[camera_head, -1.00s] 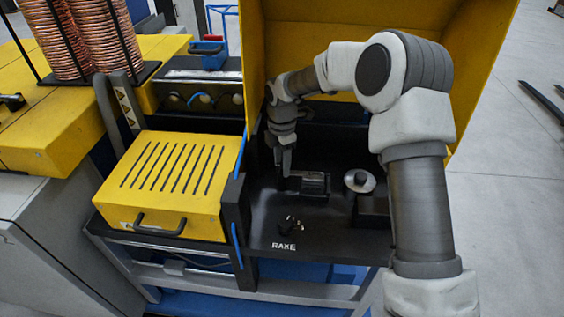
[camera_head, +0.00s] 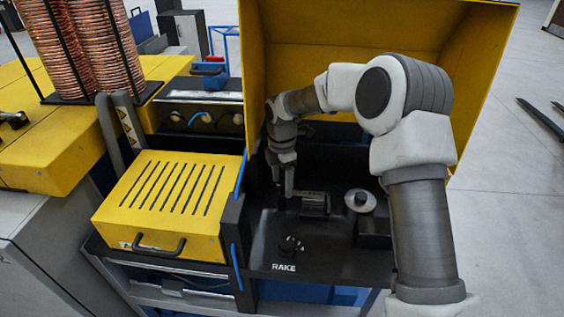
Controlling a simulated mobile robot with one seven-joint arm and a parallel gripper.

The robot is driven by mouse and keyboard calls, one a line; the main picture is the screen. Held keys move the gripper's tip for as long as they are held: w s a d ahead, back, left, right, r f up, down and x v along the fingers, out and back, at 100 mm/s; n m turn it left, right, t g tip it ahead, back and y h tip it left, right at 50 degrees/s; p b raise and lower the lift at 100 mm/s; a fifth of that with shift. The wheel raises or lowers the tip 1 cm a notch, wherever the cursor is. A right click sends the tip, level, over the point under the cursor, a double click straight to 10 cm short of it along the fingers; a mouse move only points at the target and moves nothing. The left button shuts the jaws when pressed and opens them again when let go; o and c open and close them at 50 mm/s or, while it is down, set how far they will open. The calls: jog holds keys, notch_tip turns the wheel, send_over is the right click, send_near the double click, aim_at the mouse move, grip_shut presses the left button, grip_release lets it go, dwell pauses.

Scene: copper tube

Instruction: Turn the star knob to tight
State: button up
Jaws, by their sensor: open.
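A small black star knob (camera_head: 290,245) sits on the dark deck of the machine, just above the white RAKE label (camera_head: 284,267). Its turned position is too small to read. My gripper (camera_head: 288,192) points down over the deck, behind the knob and apart from it, with nothing seen in it. It is open, though the gap between the fingers is hard to make out from here.
A dark block (camera_head: 315,204) stands right beside my gripper, and a silver disc with a black hub (camera_head: 360,200) lies further right. A raised yellow hood (camera_head: 350,60) encloses the back. A slotted yellow cover (camera_head: 165,200) stands left. The deck around the knob is clear.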

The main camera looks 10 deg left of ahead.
aim_at(282, 186)
notch_tip(282, 186, up, 17)
dwell(0.4)
jog(key=shift+f, duration=0.1)
